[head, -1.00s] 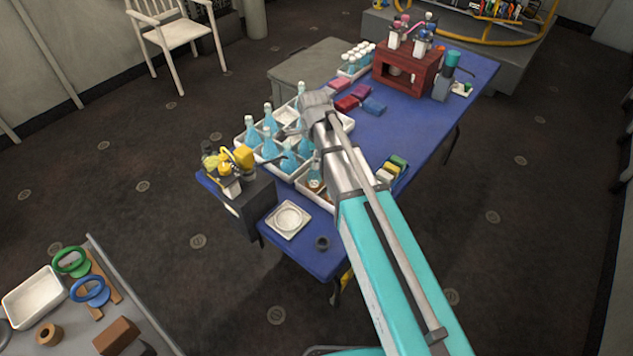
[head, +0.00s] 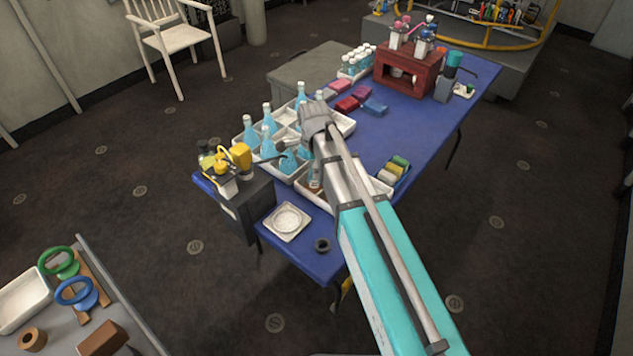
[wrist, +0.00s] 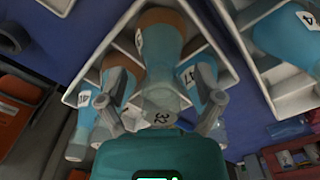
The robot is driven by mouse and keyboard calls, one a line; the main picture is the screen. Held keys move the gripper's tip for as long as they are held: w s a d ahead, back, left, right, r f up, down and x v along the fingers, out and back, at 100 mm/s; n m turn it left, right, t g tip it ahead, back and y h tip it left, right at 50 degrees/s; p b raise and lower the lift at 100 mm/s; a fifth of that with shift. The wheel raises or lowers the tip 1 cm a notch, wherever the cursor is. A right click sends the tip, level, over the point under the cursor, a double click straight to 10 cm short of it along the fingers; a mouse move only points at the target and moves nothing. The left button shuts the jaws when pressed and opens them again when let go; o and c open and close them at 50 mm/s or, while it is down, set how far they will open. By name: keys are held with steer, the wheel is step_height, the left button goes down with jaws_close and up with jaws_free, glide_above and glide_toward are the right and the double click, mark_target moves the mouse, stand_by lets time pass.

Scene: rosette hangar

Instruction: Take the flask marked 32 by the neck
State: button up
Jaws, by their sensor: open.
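The flask marked 32 (wrist: 160,60) has a blue body with a brown end and stands in a white compartment tray (wrist: 229,62). Its 32 label shows near the top end, close to my palm in the wrist view. My gripper (wrist: 162,108) is open, with one finger on each side of this flask's neck. I cannot tell whether either finger touches it. In the head view, my arm hides the gripper's fingertips.
Several blue flasks (head: 268,148) fill the tray on the blue table (head: 420,120). A yellow-topped dispenser (head: 240,158) stands beside it with a dark spout pointing at the flasks. A white dish (head: 287,222) lies in front. Coloured blocks (head: 375,108) lie behind my arm.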

steer(key=c, duration=1)
steer(key=shift+r, duration=0.2)
steer(key=shift+c, duration=0.2)
steer(key=shift+r+p, duration=0.75)
steer(key=shift+p, duration=0.25)
steer(key=s+a+r+p, duration=0.1)
steer(key=s+r+p, duration=1)
steer(key=s, duration=0.3)
steer(key=shift+a, duration=0.2)
